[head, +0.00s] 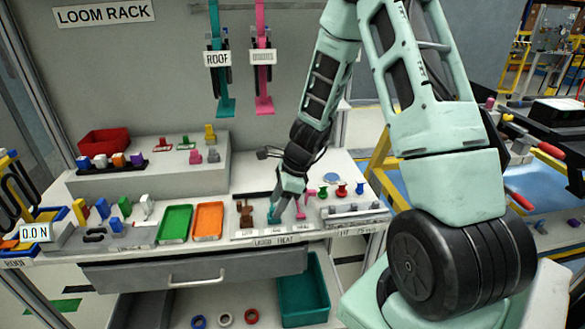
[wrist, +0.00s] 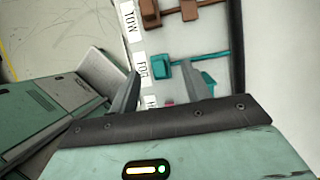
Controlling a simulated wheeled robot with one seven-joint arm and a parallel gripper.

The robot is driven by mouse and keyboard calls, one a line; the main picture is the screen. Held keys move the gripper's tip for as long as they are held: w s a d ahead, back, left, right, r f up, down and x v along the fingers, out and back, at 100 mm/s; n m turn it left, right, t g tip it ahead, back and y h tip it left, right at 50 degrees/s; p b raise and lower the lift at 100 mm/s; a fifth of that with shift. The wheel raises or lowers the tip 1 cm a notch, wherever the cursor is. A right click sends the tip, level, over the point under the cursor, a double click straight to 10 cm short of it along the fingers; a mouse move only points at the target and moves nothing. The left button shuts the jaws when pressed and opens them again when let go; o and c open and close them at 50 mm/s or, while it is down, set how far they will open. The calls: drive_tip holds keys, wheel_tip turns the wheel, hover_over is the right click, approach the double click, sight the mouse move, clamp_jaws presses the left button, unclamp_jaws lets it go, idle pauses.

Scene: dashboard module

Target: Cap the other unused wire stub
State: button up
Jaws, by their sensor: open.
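My gripper (head: 287,207) is open over the row of coloured parts on the bench. In the wrist view its two fingertips (wrist: 162,72) are apart, with a teal block (wrist: 161,69) on a teal wire (wrist: 205,57) between or just beyond them. A brown block (wrist: 150,13) on a brown wire (wrist: 205,3) lies above it. A sliver of pink (wrist: 168,102) shows at the gripper's edge, mostly hidden. The head view shows the brown part (head: 246,214) left of my gripper and a pink part (head: 301,208) at its right. I cannot tell which pieces are stubs or caps.
A green tray (head: 175,223) and an orange tray (head: 208,221) lie to the left. Small coloured pieces stand on a grey step (head: 160,168). A grey fixture (head: 352,213) and small spools (head: 341,190) are at the right. A teal bin (head: 304,292) is below.

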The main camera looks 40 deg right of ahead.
drive_tip(key=p+v, duration=0.1)
drive_tip(key=v, duration=1.3)
drive_tip(key=shift+p, duration=0.4)
drive_tip(key=shift+f, duration=0.1)
drive_tip(key=c, duration=0.7)
drive_tip(key=shift+s+a+f+n+p, duration=0.1)
drive_tip(key=shift+n+p, duration=0.2)
drive_tip(key=shift+p, duration=0.2)
clamp_jaws()
drive_tip(key=n+g+h+p, duration=0.2)
drive_tip(key=n+h+p, duration=0.2)
drive_tip(key=n+p, duration=0.5)
approach(273, 209)
drive_tip(key=shift+d+f+n+b, duration=0.15)
drive_tip(key=shift+d+n+b, duration=0.15)
drive_tip(key=shift+d, duration=0.05)
drive_tip(key=shift+a+f, duration=0.15)
drive_tip(key=shift+f, duration=0.3)
drive_tip(key=shift+f+b, duration=2.35)
drive_tip(key=shift+f, duration=0.4)
